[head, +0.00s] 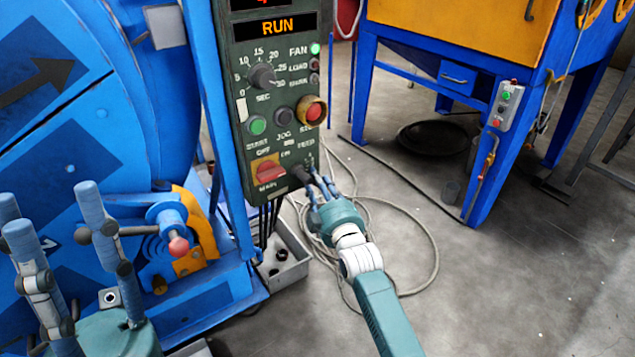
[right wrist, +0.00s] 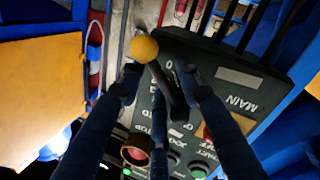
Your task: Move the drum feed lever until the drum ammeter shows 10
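The feed lever (head: 299,174) is a dark stub at the lower right of the green control panel (head: 240,130), under a small label. In the right wrist view the lever (right wrist: 168,88) has a dark stem and a yellow ball end. My right gripper (head: 318,186) is at the lever, its fingers (right wrist: 160,80) spread on both sides of the stem; no firm grip shows. A red digital readout (head: 265,3) is cut off at the top edge; its value and whether it is the ammeter cannot be told. My left gripper (head: 52,212) is open and empty at the lower left.
An amber display (head: 275,27) reads RUN. A red main switch (head: 267,171) and a red stop button (head: 313,110) are close to my right gripper. A red-knobbed lever (head: 178,246) sits on the blue drum machine. A hose (head: 436,265) lies on the floor.

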